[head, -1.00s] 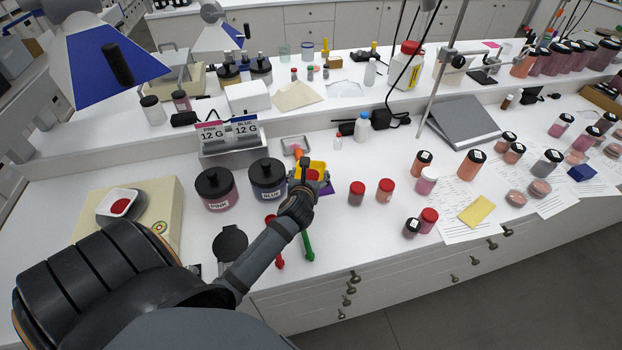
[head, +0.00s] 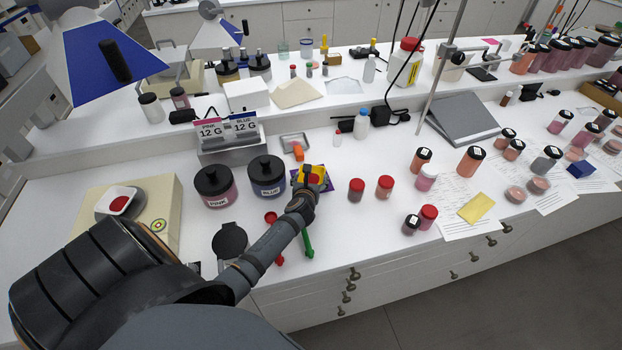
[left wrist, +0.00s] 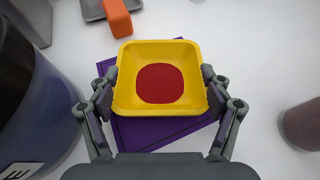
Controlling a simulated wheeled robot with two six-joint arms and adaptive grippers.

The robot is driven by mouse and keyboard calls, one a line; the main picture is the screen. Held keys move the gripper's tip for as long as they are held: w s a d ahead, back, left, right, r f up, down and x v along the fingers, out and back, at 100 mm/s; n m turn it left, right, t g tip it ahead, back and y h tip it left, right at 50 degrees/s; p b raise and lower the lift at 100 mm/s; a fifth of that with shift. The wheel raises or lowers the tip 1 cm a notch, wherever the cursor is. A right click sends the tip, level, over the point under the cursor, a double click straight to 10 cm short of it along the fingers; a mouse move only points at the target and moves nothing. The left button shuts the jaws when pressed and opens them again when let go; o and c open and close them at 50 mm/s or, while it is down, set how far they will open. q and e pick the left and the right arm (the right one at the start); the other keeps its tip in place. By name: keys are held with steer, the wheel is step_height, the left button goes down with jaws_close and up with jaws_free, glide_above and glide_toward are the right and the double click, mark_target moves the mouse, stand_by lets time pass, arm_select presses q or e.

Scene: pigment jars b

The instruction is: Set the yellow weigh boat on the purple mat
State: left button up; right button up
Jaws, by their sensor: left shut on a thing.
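The yellow weigh boat (left wrist: 192,52) holds a round patch of red powder (left wrist: 159,84). My left gripper (left wrist: 160,95) is shut on the boat, with one finger at each side wall. The purple mat (left wrist: 160,133) lies under the boat and shows around its edges; I cannot tell whether the boat touches it. In the head view the boat (head: 318,169) and a corner of the mat (head: 327,187) show just beyond my left gripper (head: 308,183). My right gripper is not in view.
The blue jar (head: 267,177) and the pink jar (head: 215,187) stand left of the mat. An orange object (head: 298,151) lies behind it near a small metal tray (head: 295,139). Two red-capped jars (head: 357,190) stand to the right. A green spoon (head: 307,243) lies in front.

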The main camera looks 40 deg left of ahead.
arm_select(q)
steer(key=o, duration=0.8)
steer(key=shift+f, duration=0.1)
steer(key=shift+o, duration=0.2)
steer(key=v, duration=1.2)
